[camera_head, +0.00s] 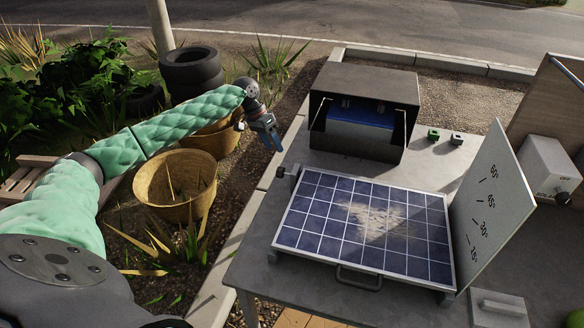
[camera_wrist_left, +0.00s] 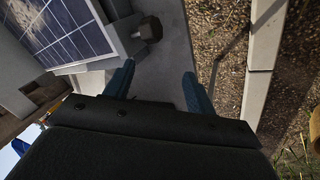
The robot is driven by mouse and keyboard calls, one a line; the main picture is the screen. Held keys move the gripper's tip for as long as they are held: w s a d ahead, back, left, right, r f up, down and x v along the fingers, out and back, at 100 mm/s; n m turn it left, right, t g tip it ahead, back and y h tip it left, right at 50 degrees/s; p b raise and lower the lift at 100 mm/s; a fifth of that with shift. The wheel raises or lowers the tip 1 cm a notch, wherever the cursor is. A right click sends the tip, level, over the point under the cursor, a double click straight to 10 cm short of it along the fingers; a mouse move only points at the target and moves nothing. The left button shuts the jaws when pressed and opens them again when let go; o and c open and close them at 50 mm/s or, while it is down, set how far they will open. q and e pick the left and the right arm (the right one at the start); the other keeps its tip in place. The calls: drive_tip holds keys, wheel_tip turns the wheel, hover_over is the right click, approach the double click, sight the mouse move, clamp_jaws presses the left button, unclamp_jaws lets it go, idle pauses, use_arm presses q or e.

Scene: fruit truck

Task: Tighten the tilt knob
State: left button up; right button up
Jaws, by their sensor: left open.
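The solar panel (camera_head: 330,225) lies at a low tilt on the grey table. A dark tilt knob (camera_head: 281,172) sits at its far left corner; it also shows in the left wrist view (camera_wrist_left: 150,28), beside the panel's frame. My left gripper (camera_head: 271,142) is open and empty, above and beyond the knob near the table's left edge. In the left wrist view its blue fingers (camera_wrist_left: 158,72) are apart, with the knob ahead of them and not between them. My right gripper is not in view.
An angle board (camera_head: 495,205) stands upright at the panel's right side. A dark open box (camera_head: 365,95) stands behind the panel, with two small terminals (camera_head: 433,135) (camera_head: 456,139) to its right. A grey box with a dark knob (camera_head: 550,170) is at far right. Baskets (camera_head: 175,190) stand left of the table.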

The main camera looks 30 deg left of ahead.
use_arm(q)
drive_tip(key=shift+s+d+f+m+g+p, duration=0.25)
drive_tip(key=shift+s+d+f+m+p, duration=0.35)
drive_tip(key=shift+f+m, duration=0.9)
drive_tip(key=shift+s+d+f+m+g+p, duration=0.35)
drive_tip(key=shift+d+f+m, duration=0.45)
drive_tip(key=shift+m, duration=1.3)
drive_tip(key=shift+s+d+f+m+g+p, duration=0.2)
drive_tip(key=shift+s+d+f+m+p, duration=0.3)
drive_tip(key=shift+f+m, duration=1.05)
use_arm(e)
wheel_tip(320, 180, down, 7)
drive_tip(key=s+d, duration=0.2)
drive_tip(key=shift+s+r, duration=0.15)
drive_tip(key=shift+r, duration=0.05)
use_arm(q)
drive_tip(key=shift+r+m, duration=0.25)
drive_tip(key=shift+r, duration=0.05)
drive_tip(key=shift+c, duration=0.5)
drive_tip(key=c, duration=0.9)
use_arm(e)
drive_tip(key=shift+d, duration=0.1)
